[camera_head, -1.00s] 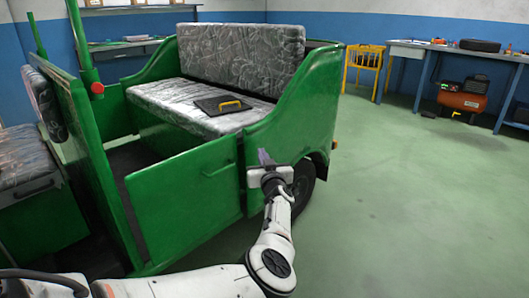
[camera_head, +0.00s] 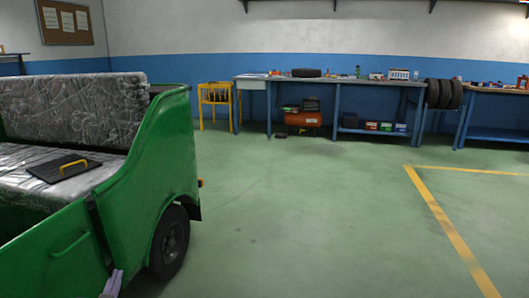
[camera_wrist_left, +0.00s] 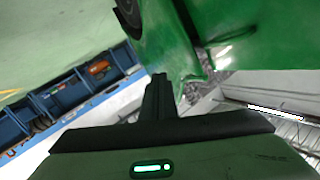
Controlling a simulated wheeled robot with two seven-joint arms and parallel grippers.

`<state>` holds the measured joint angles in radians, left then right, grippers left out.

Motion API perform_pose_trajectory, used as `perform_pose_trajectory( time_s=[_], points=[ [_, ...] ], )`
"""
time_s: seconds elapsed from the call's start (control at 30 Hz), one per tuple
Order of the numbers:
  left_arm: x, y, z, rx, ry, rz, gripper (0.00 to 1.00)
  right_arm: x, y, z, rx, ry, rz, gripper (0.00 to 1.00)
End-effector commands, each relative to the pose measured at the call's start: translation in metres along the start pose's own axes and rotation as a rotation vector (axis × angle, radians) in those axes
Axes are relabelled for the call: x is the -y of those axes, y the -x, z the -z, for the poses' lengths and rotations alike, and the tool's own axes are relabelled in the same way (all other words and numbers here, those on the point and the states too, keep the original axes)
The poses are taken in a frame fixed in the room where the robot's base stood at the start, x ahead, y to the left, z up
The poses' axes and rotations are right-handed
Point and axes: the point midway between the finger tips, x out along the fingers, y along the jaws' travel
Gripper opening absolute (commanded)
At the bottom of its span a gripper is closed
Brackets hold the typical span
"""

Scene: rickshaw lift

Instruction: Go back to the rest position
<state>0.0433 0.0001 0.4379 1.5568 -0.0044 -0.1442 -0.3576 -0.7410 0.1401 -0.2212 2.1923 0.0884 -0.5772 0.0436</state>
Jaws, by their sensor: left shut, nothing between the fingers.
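The green rickshaw (camera_head: 160,150) stands at the left of the head view, cut off by the edge. Its grey patterned seat back (camera_head: 70,112) faces me. The tip of my left gripper (camera_head: 112,284) just shows at the bottom edge, in front of the rickshaw's side; the rest of the arm is out of frame. In the left wrist view the fingers (camera_wrist_left: 157,98) are together with nothing between them, and the rickshaw's green body (camera_wrist_left: 172,35) is beyond them. I cannot tell the gap to it. My right gripper is not in view.
A dark pad with a yellow handle (camera_head: 65,167) lies on the seat. The green floor (camera_head: 300,215) to the right of the rickshaw is clear, with yellow lines.

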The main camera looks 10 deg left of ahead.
Motion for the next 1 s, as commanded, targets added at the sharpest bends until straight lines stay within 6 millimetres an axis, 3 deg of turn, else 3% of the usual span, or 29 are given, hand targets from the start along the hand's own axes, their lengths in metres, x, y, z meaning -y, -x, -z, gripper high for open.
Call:
perform_pose_trajectory(
  time_s=[0.03, 0.1, 0.3, 0.5, 0.67, 0.73, 1.0],
  points=[
    [-0.029, 0.028, -0.013, 0.03, -0.016, -0.087, 0.0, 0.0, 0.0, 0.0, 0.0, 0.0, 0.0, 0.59],
    [-0.067, 0.065, -0.025, 0.074, -0.008, -0.198, 0.0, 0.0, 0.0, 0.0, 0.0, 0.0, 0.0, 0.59],
    [-0.157, 0.181, -0.056, 0.23, 0.054, -0.469, 0.0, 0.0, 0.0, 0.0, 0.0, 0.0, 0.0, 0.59],
    [-0.21, 0.288, -0.07, 0.388, 0.135, -0.661, 0.0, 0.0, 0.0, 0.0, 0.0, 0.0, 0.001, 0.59],
    [-0.235, 0.365, -0.07, 0.51, 0.205, -0.779, 0.0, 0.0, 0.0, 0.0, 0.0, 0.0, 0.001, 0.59],
    [-0.226, 0.364, -0.048, 0.51, 0.196, -0.771, 0.0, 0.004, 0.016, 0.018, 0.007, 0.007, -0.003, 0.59],
    [-0.203, 0.367, -0.008, 0.527, 0.144, -0.754, 0.0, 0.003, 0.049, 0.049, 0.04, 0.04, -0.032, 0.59]
  ],
)
